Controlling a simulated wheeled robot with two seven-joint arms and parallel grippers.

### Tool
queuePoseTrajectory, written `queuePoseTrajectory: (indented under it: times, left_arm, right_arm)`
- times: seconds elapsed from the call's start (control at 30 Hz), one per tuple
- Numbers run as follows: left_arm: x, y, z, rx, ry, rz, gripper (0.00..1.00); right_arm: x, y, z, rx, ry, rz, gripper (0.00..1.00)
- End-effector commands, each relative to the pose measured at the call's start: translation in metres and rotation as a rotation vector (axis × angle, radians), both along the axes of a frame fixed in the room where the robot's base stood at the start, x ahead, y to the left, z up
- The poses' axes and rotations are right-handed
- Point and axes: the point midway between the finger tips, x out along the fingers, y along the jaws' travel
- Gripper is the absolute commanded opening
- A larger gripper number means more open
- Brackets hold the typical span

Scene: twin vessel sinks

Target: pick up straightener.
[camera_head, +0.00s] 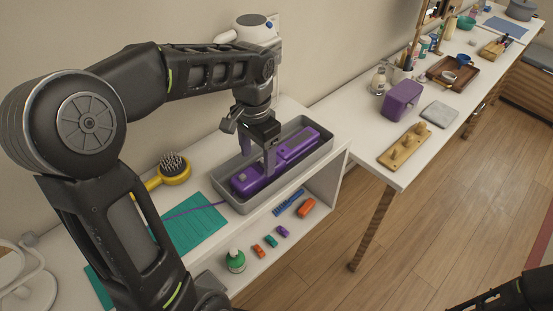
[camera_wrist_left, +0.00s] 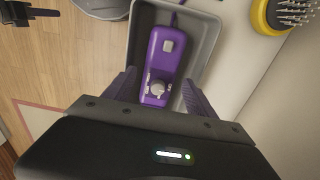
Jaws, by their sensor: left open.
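The straightener (camera_head: 298,146) is a long purple device with grey controls and a purple cord. It lies lengthwise in a grey tray (camera_head: 334,148) on the white shelf unit. My left gripper (camera_head: 259,158) points down over its middle, open. In the left wrist view, the straightener (camera_wrist_left: 163,52) lies between my left gripper's two spread purple fingers (camera_wrist_left: 158,88).
A yellow hairbrush (camera_head: 173,167) and a teal mat (camera_head: 190,232) lie left of the tray. A green-capped bottle (camera_head: 235,261) and several small items stand on the shelf below. A purple box (camera_head: 401,100) and a wooden peg board (camera_head: 404,146) are on the counter at right.

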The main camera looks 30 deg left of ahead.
Motion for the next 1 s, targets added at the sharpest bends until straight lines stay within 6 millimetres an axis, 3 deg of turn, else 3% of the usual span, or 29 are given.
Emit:
queuePoseTrajectory:
  times: [0.37,0.7,1.0]
  left_arm:
    - [0.000,0.000,-0.005,0.000,0.001,0.000,0.65]
    - [-0.001,0.001,-0.049,0.000,0.003,-0.001,0.65]
    - [0.000,0.002,-0.055,0.001,-0.001,0.000,0.65]
  right_arm:
    - [0.000,0.000,0.002,-0.001,0.001,0.000,0.00]
    - [-0.002,-0.001,0.013,-0.004,0.006,-0.001,0.00]
    - [-0.002,-0.001,0.013,-0.004,0.006,-0.001,0.00]
